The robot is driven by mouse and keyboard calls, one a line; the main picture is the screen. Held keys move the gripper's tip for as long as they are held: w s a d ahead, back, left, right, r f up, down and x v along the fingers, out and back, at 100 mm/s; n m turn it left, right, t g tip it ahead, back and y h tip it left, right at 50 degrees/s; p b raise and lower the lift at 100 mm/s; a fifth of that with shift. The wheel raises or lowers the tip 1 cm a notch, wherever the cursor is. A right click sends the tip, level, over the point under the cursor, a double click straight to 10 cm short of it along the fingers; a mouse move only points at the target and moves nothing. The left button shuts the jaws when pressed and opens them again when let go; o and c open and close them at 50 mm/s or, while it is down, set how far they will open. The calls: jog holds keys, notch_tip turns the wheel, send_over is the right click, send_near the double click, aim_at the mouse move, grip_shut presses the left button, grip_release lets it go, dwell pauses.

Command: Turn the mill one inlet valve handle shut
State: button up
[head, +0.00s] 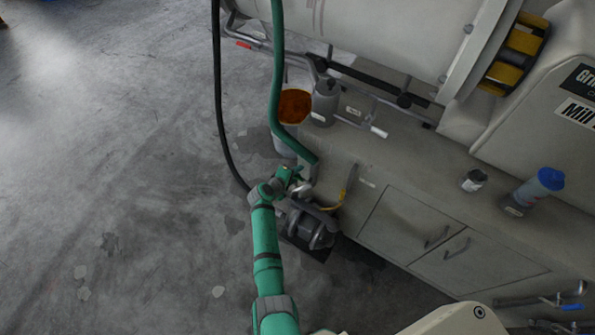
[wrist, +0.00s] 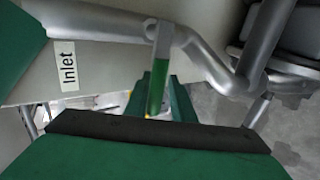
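The inlet valve handle (wrist: 158,85) shows in the wrist view as a flat grey lever with a green sleeve, pointing down from a grey pipe (wrist: 205,50). A white "Inlet" label (wrist: 69,58) is on the left. My gripper (wrist: 165,98) has green fingers right at the lever's sleeved end, one to each side. I cannot tell whether they press on it. In the head view my gripper (head: 291,177) is beside the lower end of a green hose (head: 277,95), above a pump (head: 308,228). The handle is too small and covered to make out there.
A bucket of orange-brown paint (head: 294,105) and a grey bottle (head: 324,103) stand just beyond my gripper. A cabinet (head: 405,222) is on the right, with a blue-capped bottle (head: 540,188) and a small can (head: 474,181) on top. A black cable (head: 222,130) hangs to the left. The left floor is clear.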

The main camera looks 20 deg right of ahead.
jog(key=shift+w+r, duration=0.15)
jog(key=shift+r, duration=0.05)
jog(key=v, duration=1)
jog(key=shift+s+a, duration=0.2)
jog(key=shift+a, duration=0.05)
jog(key=shift+r, duration=0.1)
jog(key=s+a+f+t+y, duration=0.1)
jog(key=s+f+t+y, duration=0.25)
jog(key=s, duration=0.75)
jog(key=s+a+r+t+y, duration=0.25)
jog(key=s+a, duration=0.45)
jog(key=s, duration=0.5)
jog(key=s+a+r+m+t+y, duration=0.1)
jog(key=s+a+r+m, duration=0.2)
jog(key=s+r, duration=0.6)
jog(key=s+a+r+m+t+y, duration=0.2)
jog(key=s+a+r, duration=0.6)
jog(key=r, duration=0.5)
jog(key=shift+s+r+m+t+y, duration=0.2)
jog(key=shift+s+m+t+y, duration=0.15)
jog(key=shift+m, duration=0.45)
